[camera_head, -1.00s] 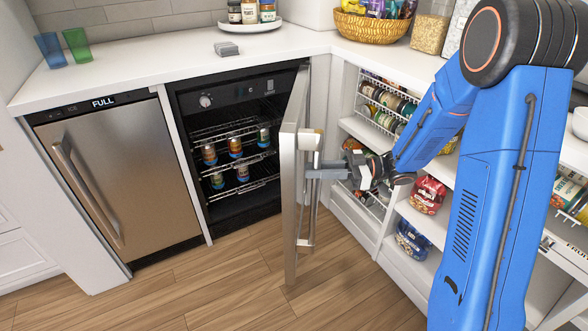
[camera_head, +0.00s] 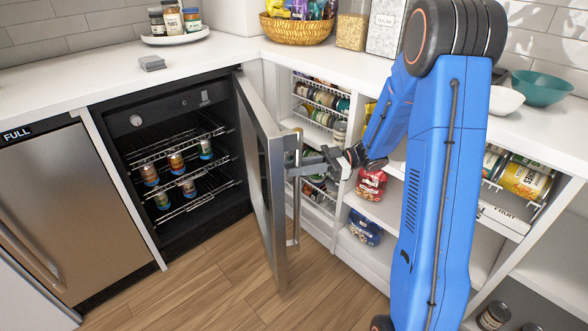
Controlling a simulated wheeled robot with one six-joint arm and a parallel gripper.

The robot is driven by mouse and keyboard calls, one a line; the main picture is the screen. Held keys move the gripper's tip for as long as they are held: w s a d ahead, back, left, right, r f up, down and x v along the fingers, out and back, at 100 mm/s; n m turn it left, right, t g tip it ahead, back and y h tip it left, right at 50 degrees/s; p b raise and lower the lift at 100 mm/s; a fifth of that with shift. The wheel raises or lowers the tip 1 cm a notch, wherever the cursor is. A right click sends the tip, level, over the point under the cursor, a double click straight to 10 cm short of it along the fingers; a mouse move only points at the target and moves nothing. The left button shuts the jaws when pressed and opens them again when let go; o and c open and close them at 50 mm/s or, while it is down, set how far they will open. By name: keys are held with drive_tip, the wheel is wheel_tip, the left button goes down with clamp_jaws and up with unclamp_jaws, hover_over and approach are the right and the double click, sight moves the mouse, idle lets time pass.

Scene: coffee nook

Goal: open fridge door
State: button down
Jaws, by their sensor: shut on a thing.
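The fridge is a black under-counter unit whose interior (camera_head: 180,140) shows wire shelves holding several cans (camera_head: 176,163). Its fridge door (camera_head: 265,165) stands wide open, hinged on the right and swung out into the room, with its edge towards me. A vertical metal handle (camera_head: 297,215) runs along the door's outer face. My gripper (camera_head: 305,166) is shut on the handle near its upper part. The exact finger contact is small and partly hidden by the gripper.
Open white shelves with cans, a red bag (camera_head: 371,184) and a blue bag (camera_head: 365,229) stand right behind the door. A steel ice maker (camera_head: 70,200) is at the left. The wood floor (camera_head: 225,275) before the fridge is clear.

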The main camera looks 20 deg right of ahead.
sight(297, 139)
drive_tip(key=c, duration=1.6)
unclamp_jaws()
wheel_tip(297, 139, up, 10)
